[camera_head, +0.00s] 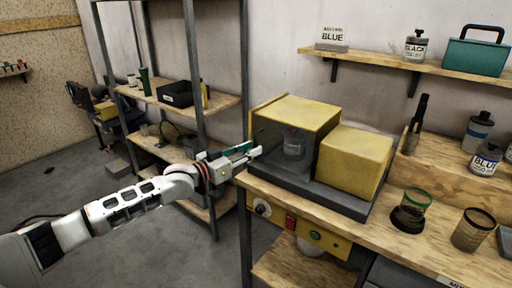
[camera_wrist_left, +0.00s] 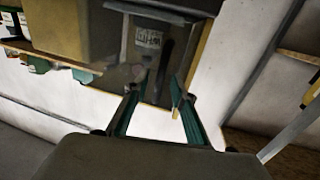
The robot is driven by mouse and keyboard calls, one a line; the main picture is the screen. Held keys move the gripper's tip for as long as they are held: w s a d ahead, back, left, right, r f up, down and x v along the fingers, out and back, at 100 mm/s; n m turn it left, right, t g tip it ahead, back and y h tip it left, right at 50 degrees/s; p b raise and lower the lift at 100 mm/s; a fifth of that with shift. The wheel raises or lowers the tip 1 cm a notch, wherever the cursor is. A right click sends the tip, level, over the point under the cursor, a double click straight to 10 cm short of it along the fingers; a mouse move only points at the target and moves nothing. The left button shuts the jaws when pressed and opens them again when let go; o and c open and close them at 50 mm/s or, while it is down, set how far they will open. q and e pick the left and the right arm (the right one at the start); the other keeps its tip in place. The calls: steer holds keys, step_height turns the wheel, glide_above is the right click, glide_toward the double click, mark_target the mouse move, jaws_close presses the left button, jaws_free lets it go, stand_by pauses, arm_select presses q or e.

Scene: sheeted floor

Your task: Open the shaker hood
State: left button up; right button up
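The shaker is a yellow machine (camera_head: 355,160) on a dark base, on the wooden bench at the right of the head view. Its hood (camera_head: 268,138) is a dark see-through cover under a yellow top and appears closed. A labelled container (camera_head: 293,145) shows inside, and again in the left wrist view (camera_wrist_left: 149,40). My left gripper (camera_head: 255,150) is at the hood's left side, close to its edge. In the left wrist view its teal fingers (camera_wrist_left: 160,84) stand apart near the hood's edge. I cannot tell whether they touch it. My right gripper is not in view.
A switch panel (camera_head: 300,227) is on the bench front below the shaker. Tinted cups (camera_head: 472,232) and bottles (camera_head: 478,130) stand at the bench's right. A metal rack (camera_head: 197,80) stands behind my left arm. A wall shelf (camera_head: 385,62) holds a teal toolbox (camera_head: 474,56).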

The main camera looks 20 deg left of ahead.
arm_select(q)
steer(key=shift+x, duration=1.4)
steer(key=shift+c, duration=0.3)
jaws_close()
